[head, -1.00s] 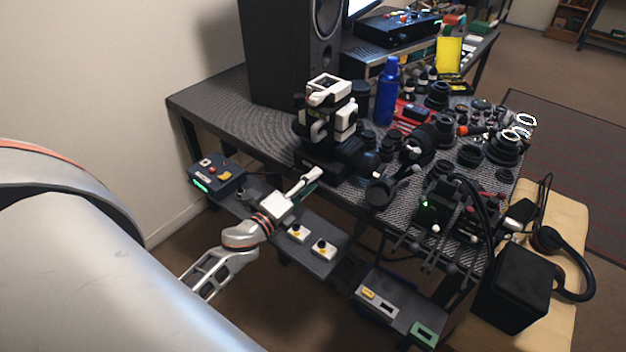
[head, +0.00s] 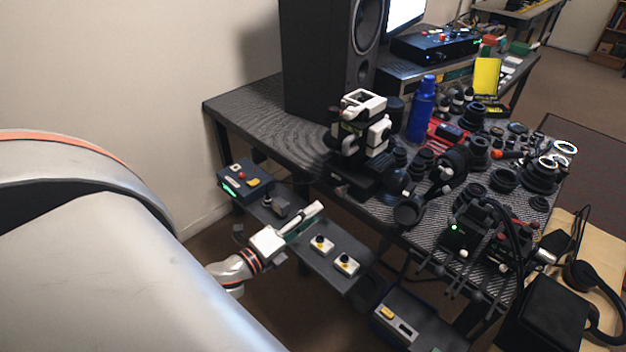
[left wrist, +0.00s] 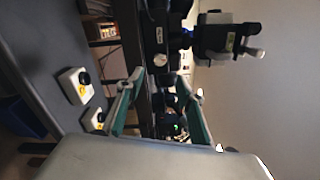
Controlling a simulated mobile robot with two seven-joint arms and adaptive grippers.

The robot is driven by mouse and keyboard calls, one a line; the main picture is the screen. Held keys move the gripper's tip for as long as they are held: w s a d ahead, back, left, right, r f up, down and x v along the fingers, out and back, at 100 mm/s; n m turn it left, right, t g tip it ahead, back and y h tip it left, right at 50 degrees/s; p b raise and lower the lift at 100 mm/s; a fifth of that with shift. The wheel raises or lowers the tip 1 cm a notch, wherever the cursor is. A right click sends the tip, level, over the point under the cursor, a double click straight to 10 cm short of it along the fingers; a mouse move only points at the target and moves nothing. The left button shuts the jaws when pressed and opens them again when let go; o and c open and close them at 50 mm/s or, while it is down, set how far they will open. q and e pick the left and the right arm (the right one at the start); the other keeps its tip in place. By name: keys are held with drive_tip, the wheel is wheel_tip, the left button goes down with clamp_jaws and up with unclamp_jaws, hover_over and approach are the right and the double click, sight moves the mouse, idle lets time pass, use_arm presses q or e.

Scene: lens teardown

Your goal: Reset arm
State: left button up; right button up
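My left gripper (head: 306,219) is above the low dark shelf in front of the workbench, left of two small white button boxes. It points toward the bench. In the left wrist view its two green fingers (left wrist: 160,98) stand well apart with nothing held between them. In that view a button box (left wrist: 75,86) is to the left, and a black-and-white instrument (left wrist: 228,38) is at the upper right. My right arm and gripper do not show in either view.
The workbench (head: 245,103) is crowded with lens parts, a blue bottle (head: 421,110) and a microscope-like instrument (head: 362,125). A blue control box (head: 245,182) sits at the shelf's left end. A tall speaker (head: 325,60) stands at the back. A wall closes the left side.

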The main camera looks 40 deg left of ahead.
use_arm(q)
drive_tip(key=s+d+f+n+g+h+p, duration=0.1)
drive_tip(key=s+d+f+n+g+p, duration=0.1)
drive_tip(key=s+d+f+n+g, duration=0.5)
drive_tip(key=s+d+f+n, duration=0.6)
drive_tip(key=d+f+n, duration=0.3)
drive_tip(key=d+n, duration=0.1)
drive_tip(key=shift+s+d+n+g, duration=0.3)
drive_tip(key=shift+d+n, duration=0.1)
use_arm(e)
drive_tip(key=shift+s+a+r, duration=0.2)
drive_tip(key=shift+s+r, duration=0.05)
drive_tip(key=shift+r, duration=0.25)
use_arm(q)
drive_tip(key=shift+r, duration=0.1)
drive_tip(key=shift+c, duration=1.3)
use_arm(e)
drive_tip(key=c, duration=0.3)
use_arm(q)
drive_tip(key=shift+a, duration=0.1)
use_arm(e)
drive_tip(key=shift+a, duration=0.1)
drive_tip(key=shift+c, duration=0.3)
